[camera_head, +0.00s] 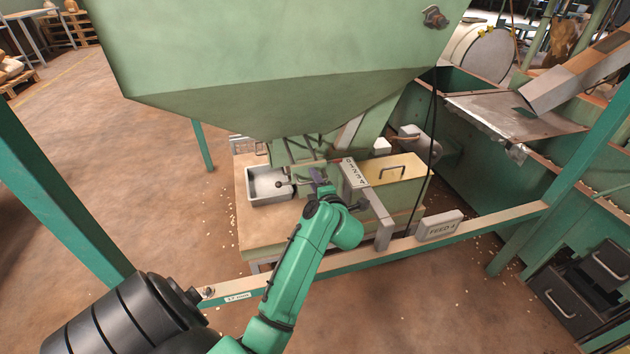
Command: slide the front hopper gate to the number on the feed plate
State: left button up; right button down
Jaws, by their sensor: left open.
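The front hopper (270,100) is a large pale green funnel over a wooden stand. A light scale strip (354,173) with a row of dark figures stands below the hopper mouth; the figures are too small to read surely. My left gripper (318,179) is open, at the hopper mouth just left of the scale strip. Whether it touches the gate rod I cannot tell. My right gripper is out of view.
A metal tray (267,184) sits left of the gripper. A yellowish box (388,178) with a handle stands right of the scale strip. A rail (375,250) crosses in front, between green posts. A dark cable hangs at the right.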

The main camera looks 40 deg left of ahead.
pick_arm(q)
grip_shut()
dwell(1.3)
